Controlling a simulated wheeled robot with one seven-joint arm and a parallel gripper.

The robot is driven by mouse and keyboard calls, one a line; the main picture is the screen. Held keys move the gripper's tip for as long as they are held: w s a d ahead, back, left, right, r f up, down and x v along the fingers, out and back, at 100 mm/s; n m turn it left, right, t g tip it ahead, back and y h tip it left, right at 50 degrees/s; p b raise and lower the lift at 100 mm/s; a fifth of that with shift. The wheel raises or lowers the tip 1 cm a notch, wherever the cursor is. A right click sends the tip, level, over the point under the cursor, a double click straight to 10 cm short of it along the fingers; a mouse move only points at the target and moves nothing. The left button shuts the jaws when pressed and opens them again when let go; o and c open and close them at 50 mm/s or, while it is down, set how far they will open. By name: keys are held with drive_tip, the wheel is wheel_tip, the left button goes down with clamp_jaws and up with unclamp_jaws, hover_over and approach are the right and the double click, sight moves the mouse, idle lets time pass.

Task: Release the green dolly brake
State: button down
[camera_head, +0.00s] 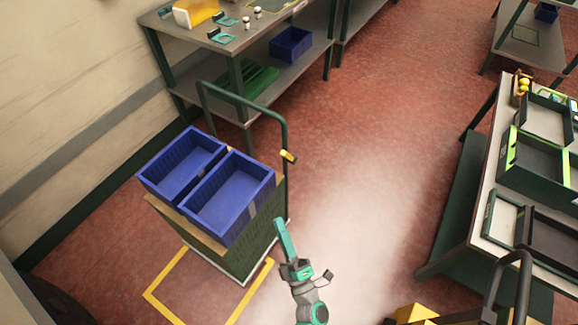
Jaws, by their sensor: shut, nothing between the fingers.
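The green dolly (242,262) stands left of centre with a tall green push handle (284,128) at its far side. A small yellow lever (289,156) with a dark end sits on the right post of the handle; it looks like the brake, but its setting cannot be told. Two empty blue crates (250,205) sit side by side on top of the dolly's load. My gripper (280,223) has teal fingers, shut and empty. It is in front of the dolly's right side, below the yellow lever in the picture and apart from it.
Yellow floor tape (165,272) marks a spot around the dolly's near side. A workbench (225,45) with small items stands behind it. A table (484,225) with trays stands at right. Red floor (370,170) between them is clear.

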sight(289, 157)
drive_tip(key=w+d+f+n+g+y, duration=0.2)
drive_tip(key=w+d+n+g, duration=0.1)
drive_tip(key=w+n, duration=0.3)
drive_tip(key=w+d+f+n+g+y, duration=0.3)
drive_tip(key=w+d+n+g, duration=0.1)
drive_tip(key=w+n, duration=0.3)
drive_tip(key=shift+d, duration=0.15)
drive_tip(key=shift+w, duration=0.15)
drive_tip(key=w+a+r, duration=0.3)
drive_tip(key=w+a, duration=0.2)
drive_tip(key=w, duration=0.5)
drive_tip(key=shift+r, duration=0.1)
